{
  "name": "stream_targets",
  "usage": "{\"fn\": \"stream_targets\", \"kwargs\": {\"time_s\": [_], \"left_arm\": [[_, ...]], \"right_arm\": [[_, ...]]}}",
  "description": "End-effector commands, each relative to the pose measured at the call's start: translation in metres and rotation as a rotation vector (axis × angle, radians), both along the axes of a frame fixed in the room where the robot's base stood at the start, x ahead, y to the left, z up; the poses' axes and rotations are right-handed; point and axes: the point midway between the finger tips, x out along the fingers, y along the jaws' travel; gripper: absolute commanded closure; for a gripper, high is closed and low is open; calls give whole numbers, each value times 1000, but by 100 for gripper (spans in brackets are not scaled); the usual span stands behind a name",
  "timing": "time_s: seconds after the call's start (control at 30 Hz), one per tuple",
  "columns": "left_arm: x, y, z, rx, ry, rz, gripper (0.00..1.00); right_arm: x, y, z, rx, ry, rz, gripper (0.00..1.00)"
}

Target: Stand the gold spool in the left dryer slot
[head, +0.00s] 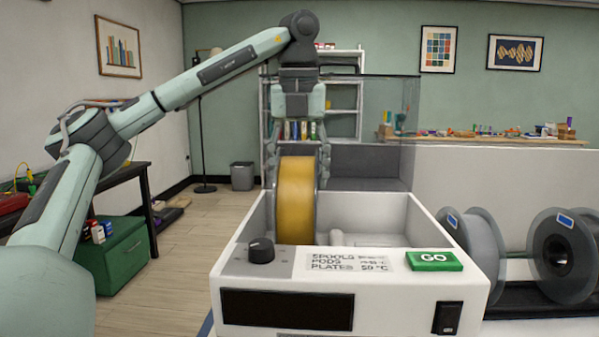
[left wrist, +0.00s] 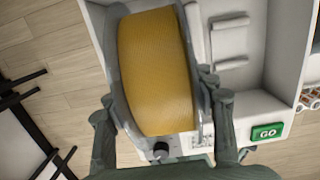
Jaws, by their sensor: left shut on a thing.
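The gold spool (head: 295,200) is upright at the left part of the open white dryer (head: 235,262). Its lower part is hidden behind the dryer's front wall in the head view. My left gripper (head: 298,150) comes down from above and is shut on the spool. In the left wrist view the gold spool (left wrist: 158,75) sits between the two fingers of my left gripper (left wrist: 165,110), over the dryer's left side. White dividers (left wrist: 230,40) show to the right of it. I cannot tell whether the spool touches the slot floor. My right gripper is not in view.
The dryer's front has a dark knob (head: 261,250), a green GO button (head: 434,261) and a black switch (head: 447,318). A clear lid (head: 375,110) stands raised behind. Grey spools (head: 475,250) stand to the right. A green box (head: 118,255) is at the left.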

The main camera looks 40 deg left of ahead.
Motion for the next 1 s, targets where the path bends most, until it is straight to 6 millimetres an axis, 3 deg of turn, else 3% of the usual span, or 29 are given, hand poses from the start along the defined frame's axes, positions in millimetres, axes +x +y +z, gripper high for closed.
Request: {"fn": "stream_targets", "kwargs": {"time_s": [0.13, 0.17, 0.33, 0.73, 1.0], "left_arm": [[0, 0, 2, 0, -4, 0, 100], [0, 0, 2, 0, -4, 0, 43], [0, 0, 2, 0, -4, 0, 22], [0, 0, 0, 1, 2, 0, 20], [-2, -2, 30, 3, -7, 2, 20]], "right_arm": [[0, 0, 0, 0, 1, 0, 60], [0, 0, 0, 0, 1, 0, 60], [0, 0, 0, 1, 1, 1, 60], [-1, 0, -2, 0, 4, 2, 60], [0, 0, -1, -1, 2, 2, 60]]}}
